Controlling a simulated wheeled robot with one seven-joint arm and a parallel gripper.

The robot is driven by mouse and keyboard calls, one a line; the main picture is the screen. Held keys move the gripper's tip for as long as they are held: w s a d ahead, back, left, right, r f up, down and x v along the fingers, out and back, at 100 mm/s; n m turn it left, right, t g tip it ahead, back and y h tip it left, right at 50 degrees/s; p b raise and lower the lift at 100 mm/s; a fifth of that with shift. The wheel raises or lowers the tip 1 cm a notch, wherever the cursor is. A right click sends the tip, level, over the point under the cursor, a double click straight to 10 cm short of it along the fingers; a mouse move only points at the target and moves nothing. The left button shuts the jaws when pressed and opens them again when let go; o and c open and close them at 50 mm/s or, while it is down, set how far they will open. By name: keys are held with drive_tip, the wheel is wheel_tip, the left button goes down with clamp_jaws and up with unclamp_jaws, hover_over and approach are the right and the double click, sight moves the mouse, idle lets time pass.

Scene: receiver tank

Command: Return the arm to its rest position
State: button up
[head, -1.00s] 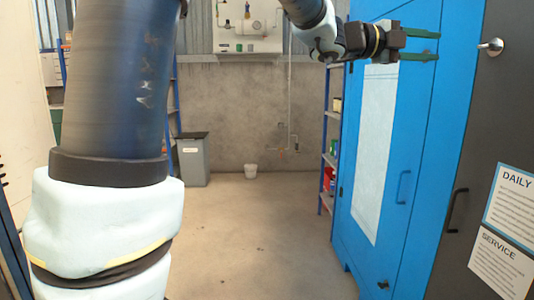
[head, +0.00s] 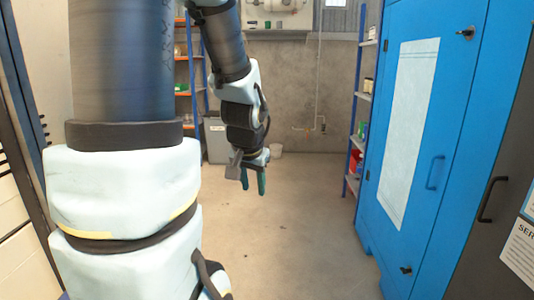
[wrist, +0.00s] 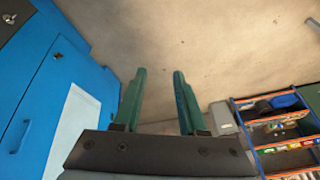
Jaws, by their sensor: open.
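My gripper (head: 253,181) hangs below my bent arm near the middle of the head view, with its green fingers pointing down over the bare floor. In the wrist view my gripper (wrist: 160,88) shows two green fingers apart with nothing between them. It touches nothing. A large part of my arm fills the left of the head view and hides what is behind it.
A blue cabinet (head: 450,110) with a white panel stands on the right. A shelf rack (wrist: 275,125) shows in the wrist view. The middle floor (head: 300,230) is clear.

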drive_tip(key=s+a+f+n+g, duration=0.3)
drive_tip(key=s+n+g, duration=0.1)
drive_tip(key=s, duration=0.6)
wheel_tip(320, 180, up, 15)
drive_tip(key=w+p, duration=0.1)
drive_tip(key=p, duration=1.5)
drive_tip(key=shift+a+m+t, duration=0.15)
drive_tip(key=shift+m+t, duration=0.15)
